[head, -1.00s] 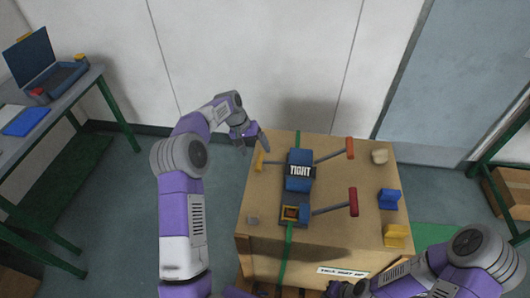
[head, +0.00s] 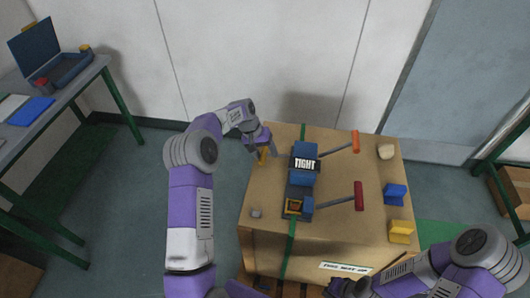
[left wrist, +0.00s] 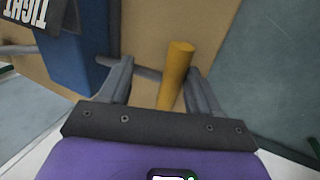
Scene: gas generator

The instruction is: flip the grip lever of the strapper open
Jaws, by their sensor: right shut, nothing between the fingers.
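The strapper (head: 303,178) is a blue body on the carton, with a dark "TIGHT" label. Its yellow-handled grip lever (head: 262,156) sticks out at the left side. In the left wrist view the yellow handle (left wrist: 177,72) stands between the two spread fingers, nearer the right finger. I cannot tell whether it touches. My left gripper (head: 265,150) is open around this handle. An orange-handled lever (head: 355,141) and a red-handled lever (head: 359,196) reach right from the strapper. My right gripper (head: 340,287) is shut and empty at the bottom edge, partly cut off.
The carton (head: 345,240) has a green strap (head: 293,245) over it. A beige lump (head: 386,151), a blue block (head: 395,194), a yellow block (head: 401,231) and a small grey piece (head: 256,213) lie on top. A table (head: 90,78) stands left.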

